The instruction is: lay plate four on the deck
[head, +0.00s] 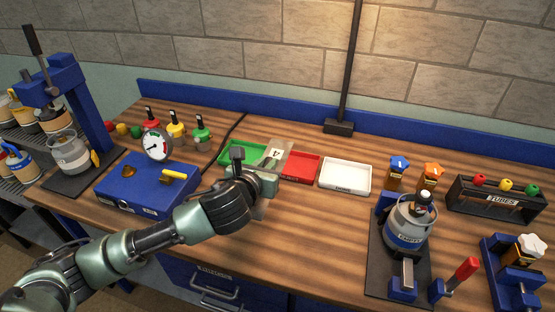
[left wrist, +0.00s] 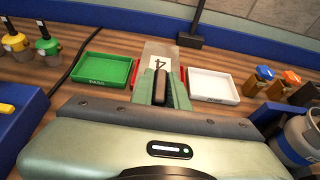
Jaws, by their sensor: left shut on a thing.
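Plate four (head: 275,155) is a thin grey plate with a white label bearing a black 4. My left gripper (head: 267,172) is shut on its near end and holds it up in front of the trays; it also shows in the left wrist view (left wrist: 160,54), pointing away from the fingers (left wrist: 161,88). A blue box (head: 138,190) with a round dial and a yellow handle on top stands to the left of the gripper. I cannot tell which surface is called the deck. My right gripper is not in view.
Behind the plate are a green tray (head: 232,152), a red tray (head: 302,167), partly hidden in the left wrist view, and a white tray (head: 345,190). A grey canister (head: 408,236) stands at right. The wooden bench (head: 310,240) is clear at the front middle.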

